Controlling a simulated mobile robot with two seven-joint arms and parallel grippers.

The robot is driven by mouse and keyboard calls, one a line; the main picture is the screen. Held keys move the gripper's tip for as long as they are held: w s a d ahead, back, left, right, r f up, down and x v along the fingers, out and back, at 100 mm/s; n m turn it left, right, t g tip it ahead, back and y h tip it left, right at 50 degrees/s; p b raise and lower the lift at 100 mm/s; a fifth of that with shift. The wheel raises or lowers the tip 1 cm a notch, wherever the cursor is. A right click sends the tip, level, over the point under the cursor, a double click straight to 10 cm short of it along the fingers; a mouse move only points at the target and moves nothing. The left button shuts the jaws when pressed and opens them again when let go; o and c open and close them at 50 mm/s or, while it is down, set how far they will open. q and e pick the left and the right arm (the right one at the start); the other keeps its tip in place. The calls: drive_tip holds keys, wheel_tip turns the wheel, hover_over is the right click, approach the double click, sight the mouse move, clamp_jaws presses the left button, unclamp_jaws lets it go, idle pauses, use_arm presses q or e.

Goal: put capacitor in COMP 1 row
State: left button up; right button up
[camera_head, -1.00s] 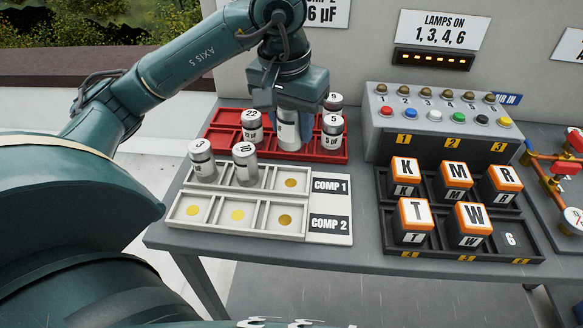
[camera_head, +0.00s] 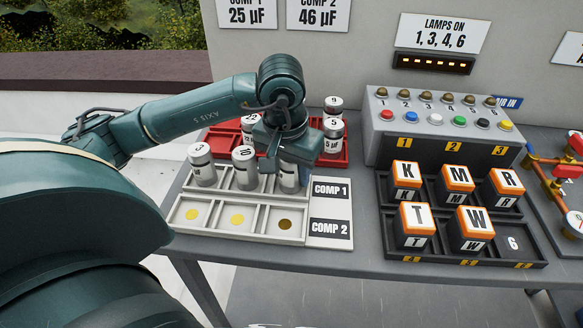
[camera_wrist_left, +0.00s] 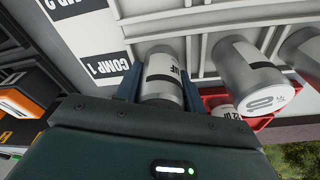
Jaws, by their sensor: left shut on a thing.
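My left gripper (camera_head: 288,160) is shut on a silver capacitor (camera_head: 289,181) with a white label. It holds the capacitor roughly upright at the right compartment of the COMP 1 row in the white tray (camera_head: 250,234). Whether its base touches the tray floor I cannot tell. In the left wrist view the blue fingers (camera_wrist_left: 161,88) stand on both sides of this capacitor (camera_wrist_left: 162,72); its number is hidden. A capacitor that looks marked 3 (camera_head: 202,167) and one marked 10 (camera_head: 244,169) stand in the left and middle COMP 1 compartments. My right gripper is not in view.
The red tray (camera_head: 222,140) behind holds capacitors 5 (camera_head: 333,137) and 9 (camera_head: 333,107), and one partly hidden capacitor (camera_head: 249,125). The COMP 2 row is empty. Signs read COMP 2 46 µF (camera_head: 318,14) and 25 µF (camera_head: 246,14). A black letter-block rack (camera_head: 390,236) stands right.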

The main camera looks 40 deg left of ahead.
use_arm(q)
drive_tip(key=shift+f, duration=0.1)
drive_tip(key=shift+f+b, duration=0.2)
drive_tip(key=shift+b, duration=0.15)
drive_tip(key=o, duration=1)
drive_tip(key=shift+r, duration=0.15)
drive_tip(key=shift+o, duration=0.2)
drive_tip(key=r, duration=0.3)
drive_tip(key=s+r+p, duration=0.1)
drive_tip(key=r, duration=0.3)
drive_tip(key=r+p, duration=0.1)
drive_tip(key=r, duration=0.3)
drive_tip(key=shift+s+d, duration=0.1)
drive_tip(key=shift+s, duration=0.15)
drive_tip(key=shift+s+r, duration=0.15)
drive_tip(key=shift+r, duration=0.45)
